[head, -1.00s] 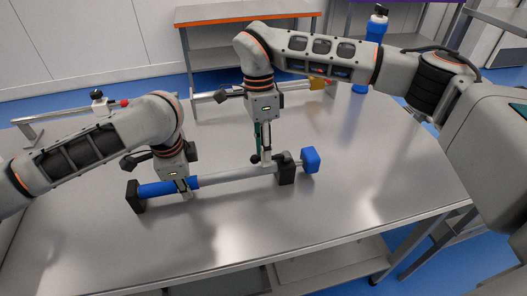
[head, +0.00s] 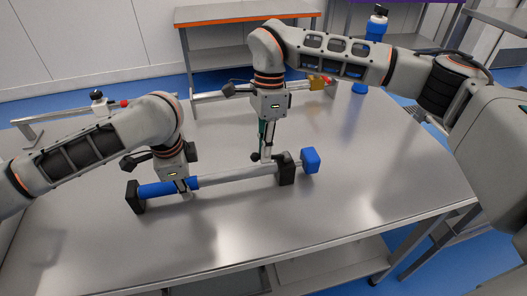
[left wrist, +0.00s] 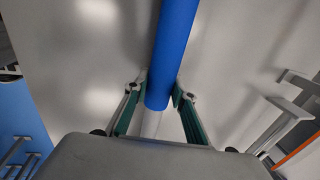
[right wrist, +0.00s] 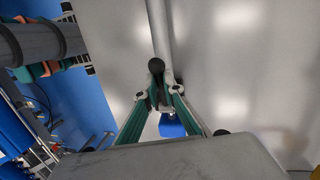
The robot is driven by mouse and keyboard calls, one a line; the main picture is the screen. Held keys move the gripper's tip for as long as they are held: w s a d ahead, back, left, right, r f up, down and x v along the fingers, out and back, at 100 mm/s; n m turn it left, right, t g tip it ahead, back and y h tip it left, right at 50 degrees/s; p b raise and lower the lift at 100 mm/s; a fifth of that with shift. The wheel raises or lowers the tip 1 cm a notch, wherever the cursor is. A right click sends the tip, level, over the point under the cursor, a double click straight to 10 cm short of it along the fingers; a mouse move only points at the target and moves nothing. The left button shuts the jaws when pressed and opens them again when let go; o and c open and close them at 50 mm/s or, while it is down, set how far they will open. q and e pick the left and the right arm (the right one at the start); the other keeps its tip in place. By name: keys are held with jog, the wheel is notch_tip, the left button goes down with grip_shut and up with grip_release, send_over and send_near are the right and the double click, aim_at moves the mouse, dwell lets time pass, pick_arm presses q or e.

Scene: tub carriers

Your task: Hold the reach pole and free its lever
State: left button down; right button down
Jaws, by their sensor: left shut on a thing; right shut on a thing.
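The reach pole lies level across the table, with a blue grip (head: 157,189) at the left, a silver tube (head: 235,175) and a blue end block (head: 311,160). My left gripper (head: 186,187) is shut on the pole at the blue grip's right end; the grip runs between its fingers in the left wrist view (left wrist: 172,55). The lever, with a black knob (head: 255,157), stands near the pole's right end. My right gripper (head: 266,158) is shut on the lever; the knob shows at its fingertips in the right wrist view (right wrist: 156,66). The fingers hide most of the lever.
Black rests hold the pole at the left (head: 134,197) and right (head: 287,170). Behind it on the metal table (head: 370,190) are a grey rail and a yellow block (head: 317,84) with a red part. A blue bottle (head: 375,30) stands at the back right. The table's front is clear.

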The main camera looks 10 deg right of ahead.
jog(key=y, duration=0.1)
jog(key=d+r+y, duration=0.1)
jog(key=y, duration=0.1)
jog(key=shift+d+r, duration=0.2)
jog(key=shift+d, duration=0.05)
jog(key=y, duration=0.1)
jog(key=d+r+y, duration=0.1)
jog(key=y, duration=0.1)
jog(key=shift+d+n, duration=0.1)
jog(key=shift+n, duration=0.2)
jog(key=d+y, duration=0.1)
jog(key=y, duration=0.1)
jog(key=d+y, duration=0.1)
jog(key=y, duration=0.1)
jog(key=shift+d+r+n, duration=0.2)
jog(key=shift+r+n, duration=0.1)
jog(key=shift+r, duration=0.05)
jog(key=shift+d+g+y, duration=0.2)
jog(key=shift+d+y, duration=0.25)
jog(key=shift+y, duration=0.45)
jog(key=shift+d+g+y, duration=0.2)
jog(key=shift+d+y, duration=0.25)
jog(key=shift+y, duration=0.45)
jog(key=c, duration=2.1)
grip_release()
jog(key=shift+c, duration=0.2)
jog(key=shift+d, duration=0.1)
